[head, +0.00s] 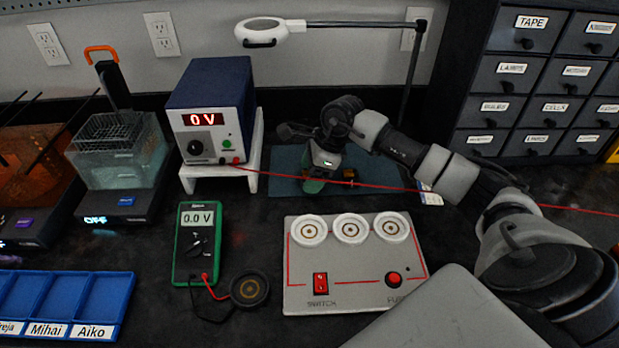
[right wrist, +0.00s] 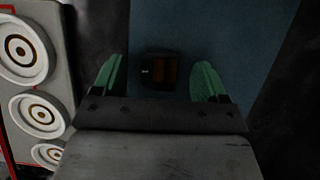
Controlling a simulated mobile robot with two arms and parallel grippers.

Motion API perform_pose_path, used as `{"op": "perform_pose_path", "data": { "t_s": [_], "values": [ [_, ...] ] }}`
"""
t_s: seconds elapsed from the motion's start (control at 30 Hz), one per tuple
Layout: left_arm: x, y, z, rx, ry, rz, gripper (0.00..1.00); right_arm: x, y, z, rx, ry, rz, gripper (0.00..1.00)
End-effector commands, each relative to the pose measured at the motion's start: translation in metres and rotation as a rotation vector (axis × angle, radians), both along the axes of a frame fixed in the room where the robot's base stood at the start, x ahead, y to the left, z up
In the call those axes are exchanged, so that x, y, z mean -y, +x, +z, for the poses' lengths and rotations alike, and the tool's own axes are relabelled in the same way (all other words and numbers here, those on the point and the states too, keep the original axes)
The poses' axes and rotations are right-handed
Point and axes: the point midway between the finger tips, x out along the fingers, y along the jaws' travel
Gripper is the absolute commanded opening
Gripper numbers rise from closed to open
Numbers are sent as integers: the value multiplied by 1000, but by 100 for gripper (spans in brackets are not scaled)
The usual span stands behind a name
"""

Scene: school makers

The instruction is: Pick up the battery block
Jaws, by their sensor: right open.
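The battery block (right wrist: 160,72) is small and dark with brown-orange stripes. It lies on the blue-grey mat (right wrist: 228,28) in the right wrist view, between the green fingertips of my right gripper (right wrist: 158,78). The fingers are open, with a gap on each side of the block. In the head view my right gripper (head: 322,182) points down over the mat (head: 285,183) and mostly hides the block. My left gripper is not in view.
A red cable (head: 460,193) runs from the power supply (head: 212,108) across to the right, passing by my right gripper. A grey switch panel (head: 350,270) with three round pads lies in front. A multimeter (head: 196,245) lies left of it. A lamp stands behind.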

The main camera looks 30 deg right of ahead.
Motion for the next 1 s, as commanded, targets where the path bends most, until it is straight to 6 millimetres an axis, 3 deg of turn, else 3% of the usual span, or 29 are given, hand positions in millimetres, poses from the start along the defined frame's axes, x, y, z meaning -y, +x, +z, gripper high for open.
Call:
{"op": "perform_pose_path", "data": {
  "t_s": [0.2,0.57,0.83,1.0],
  "values": [
    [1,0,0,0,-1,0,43,0,1,-1,1,0,0,73],
    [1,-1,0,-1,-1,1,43,0,1,-1,1,0,0,18],
    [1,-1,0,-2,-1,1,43,0,1,1,2,0,-1,18],
    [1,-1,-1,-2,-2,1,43,0,1,13,3,0,-1,18]
  ]
}}
